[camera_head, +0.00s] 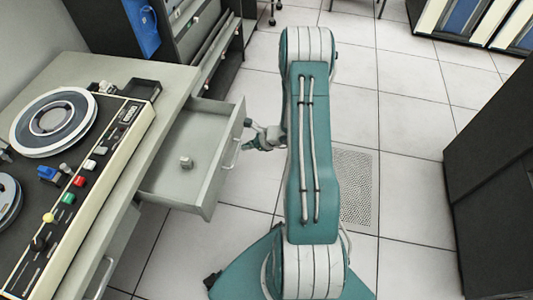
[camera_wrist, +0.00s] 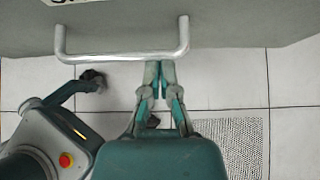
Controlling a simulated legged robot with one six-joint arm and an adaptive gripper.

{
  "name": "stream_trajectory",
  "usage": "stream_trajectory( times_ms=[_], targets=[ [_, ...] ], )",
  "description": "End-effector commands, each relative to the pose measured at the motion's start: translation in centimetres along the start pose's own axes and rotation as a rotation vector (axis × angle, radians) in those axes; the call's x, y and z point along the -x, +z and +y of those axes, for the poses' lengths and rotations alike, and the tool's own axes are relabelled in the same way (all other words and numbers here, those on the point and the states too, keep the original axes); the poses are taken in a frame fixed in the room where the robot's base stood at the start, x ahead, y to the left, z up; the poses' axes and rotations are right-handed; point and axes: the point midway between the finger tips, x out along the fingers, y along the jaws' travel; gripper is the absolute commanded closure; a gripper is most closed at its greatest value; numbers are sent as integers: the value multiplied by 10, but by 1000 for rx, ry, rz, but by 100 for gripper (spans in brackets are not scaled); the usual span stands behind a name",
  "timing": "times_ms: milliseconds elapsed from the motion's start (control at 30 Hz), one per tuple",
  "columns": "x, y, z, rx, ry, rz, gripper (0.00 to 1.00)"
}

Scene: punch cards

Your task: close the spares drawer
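The spares drawer (camera_head: 205,190) is a grey metal drawer, pulled out from under the desk. A small grey metal part (camera_head: 186,162) lies in it. Its bar handle (camera_head: 233,154) is on the front face. In the wrist view the handle (camera_wrist: 120,54) spans the drawer front, with part of a label above it. My gripper (camera_head: 252,143) is just outside the drawer front, close to the handle. In the wrist view my gripper (camera_wrist: 160,68) has its fingertips together near the handle's right end, holding nothing visible. Whether the tips touch the handle or front is unclear.
The desk (camera_head: 160,75) carries a tape-reel console (camera_head: 85,170) with coloured buttons. A dark cabinet (camera_head: 190,45) with shelves stands behind the drawer. Another dark cabinet (camera_head: 495,180) stands at the right. Tiled floor (camera_head: 410,130) lies open between my arm and that cabinet.

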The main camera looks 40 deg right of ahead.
Motion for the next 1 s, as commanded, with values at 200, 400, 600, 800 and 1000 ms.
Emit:
stream_trajectory(
  times_ms=[200, 400, 600, 800, 1000],
  targets=[
    [-48, 38, -5, 4, 8, -4, 100],
    [-90, 74, -6, 4, 6, -5, 100],
    [-131, 109, -6, 4, 3, -4, 100],
    [-163, 136, -6, 4, 3, -4, 100],
    [-182, 151, -8, 1, 3, -3, 100]
  ],
)
